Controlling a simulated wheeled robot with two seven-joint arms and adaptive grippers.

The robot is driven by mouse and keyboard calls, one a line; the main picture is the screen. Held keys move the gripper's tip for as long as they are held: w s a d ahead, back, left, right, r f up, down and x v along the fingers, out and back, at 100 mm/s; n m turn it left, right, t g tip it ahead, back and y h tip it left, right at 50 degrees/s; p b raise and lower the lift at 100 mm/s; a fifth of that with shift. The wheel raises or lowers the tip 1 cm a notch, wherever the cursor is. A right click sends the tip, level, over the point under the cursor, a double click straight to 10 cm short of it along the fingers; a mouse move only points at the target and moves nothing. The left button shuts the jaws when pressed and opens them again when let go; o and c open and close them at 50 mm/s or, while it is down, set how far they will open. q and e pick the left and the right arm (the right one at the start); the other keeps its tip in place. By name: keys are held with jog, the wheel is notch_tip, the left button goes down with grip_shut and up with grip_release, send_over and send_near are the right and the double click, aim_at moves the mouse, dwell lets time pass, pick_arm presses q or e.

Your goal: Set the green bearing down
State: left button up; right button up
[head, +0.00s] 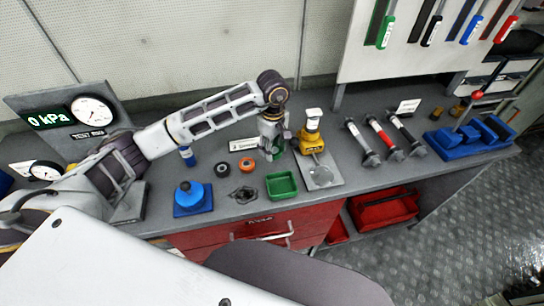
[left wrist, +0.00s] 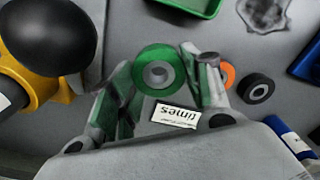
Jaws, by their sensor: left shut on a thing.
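My left gripper (head: 272,146) points down at the back of the bench, between the samples label and the yellow tool. It is shut on the green bearing (left wrist: 158,71), a green ring with a grey centre, gripped between the two fingertips in the left wrist view (left wrist: 165,78). In the head view the bearing is mostly hidden by the fingers. I cannot tell whether it touches the bench top. An orange bearing (head: 248,164) and a black bearing (head: 222,169) lie to its left on the bench. My right gripper is not in view.
A green tray (head: 281,186) is in front. The yellow tool (head: 311,138) stands close on the right.

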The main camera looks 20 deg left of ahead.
aim_at(273, 163)
pick_arm(q)
jog(key=shift+f, duration=0.6)
jog(key=shift+f+p, duration=0.3)
jog(key=shift+f, duration=1.6)
jog(key=shift+f, duration=0.15)
